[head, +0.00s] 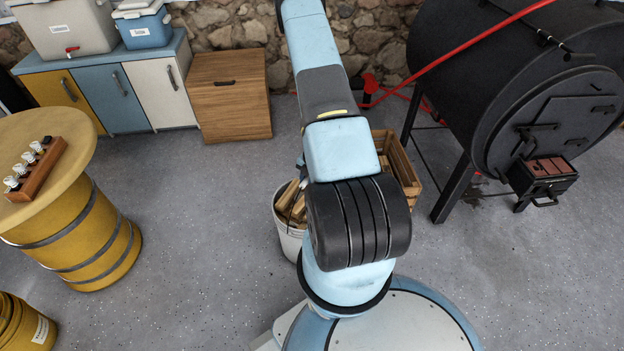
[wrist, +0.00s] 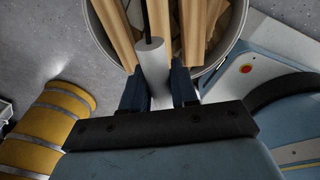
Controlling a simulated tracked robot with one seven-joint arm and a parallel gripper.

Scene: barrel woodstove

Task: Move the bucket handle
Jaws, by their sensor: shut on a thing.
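A pale bucket (head: 287,240) filled with split firewood (head: 291,203) stands on the floor, partly hidden behind my arm in the head view. In the wrist view its round rim (wrist: 98,38) and the upright wood fill the top. The bucket handle (wrist: 151,60) shows as a pale grey cylindrical grip on a thin dark wire, over the bucket's near side. My gripper (wrist: 159,76) has its two dark fingers on either side of this grip and is shut on it. In the head view my gripper is hidden behind my arm.
A wooden crate (head: 398,165) stands close behind the bucket, to its right. The black barrel stove (head: 480,60) is at the right. A yellow drum table (head: 90,240) is at the left, cabinets (head: 110,95) at the back. Open grey floor lies between drum and bucket.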

